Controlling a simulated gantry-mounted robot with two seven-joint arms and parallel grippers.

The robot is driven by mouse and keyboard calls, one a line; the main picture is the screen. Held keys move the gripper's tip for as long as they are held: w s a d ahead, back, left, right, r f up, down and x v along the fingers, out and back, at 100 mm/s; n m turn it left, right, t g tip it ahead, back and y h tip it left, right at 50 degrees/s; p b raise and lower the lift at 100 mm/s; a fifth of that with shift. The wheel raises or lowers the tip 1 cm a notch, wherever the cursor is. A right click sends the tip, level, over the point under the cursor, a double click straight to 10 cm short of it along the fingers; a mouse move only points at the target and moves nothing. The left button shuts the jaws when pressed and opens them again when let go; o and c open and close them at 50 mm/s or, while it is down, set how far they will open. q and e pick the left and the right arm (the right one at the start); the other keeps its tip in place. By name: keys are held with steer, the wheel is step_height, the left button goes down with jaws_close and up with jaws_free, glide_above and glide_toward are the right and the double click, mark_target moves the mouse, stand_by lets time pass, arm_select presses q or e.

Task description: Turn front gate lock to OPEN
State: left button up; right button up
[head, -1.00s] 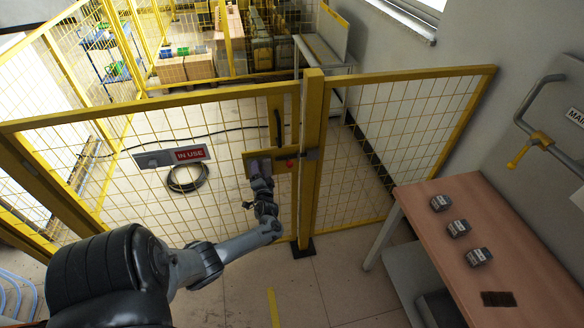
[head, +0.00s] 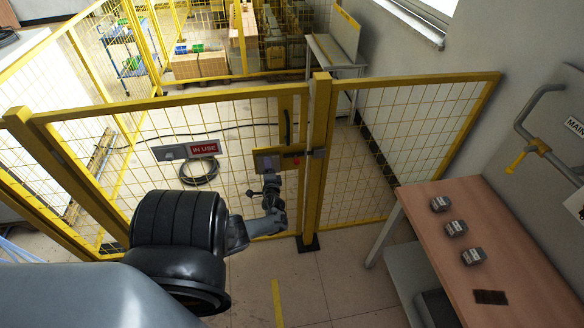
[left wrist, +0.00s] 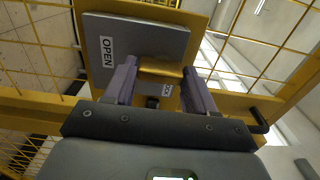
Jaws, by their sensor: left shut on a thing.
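The front gate lock (head: 263,163) is a grey plate on a yellow backing on the gate, left of the yellow post. In the left wrist view the grey lock plate (left wrist: 130,40) carries an OPEN label (left wrist: 107,47) near its left edge and a second, partly hidden label by the right finger. A yellow knob (left wrist: 160,69) lies between the fingers. My left gripper (head: 270,178) is at the lock; in the left wrist view its two purple-grey fingers (left wrist: 160,78) are shut on the knob. Which label the knob points to is unclear. My right gripper is out of view.
The yellow mesh gate (head: 100,160) stands shut against the post (head: 318,150). A red button (head: 297,160) is right of the lock. A wooden table (head: 500,240) with several grey blocks stands at right.

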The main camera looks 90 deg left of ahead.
arm_select(q)
steer(key=o, duration=1.4)
steer(key=d, duration=0.3)
steer(key=d+p, duration=0.1)
steer(key=d, duration=0.3)
steer(key=w+d+p, duration=0.1)
steer(key=d, duration=0.2)
steer(key=shift+d, duration=0.4)
steer(key=shift+s, duration=0.1)
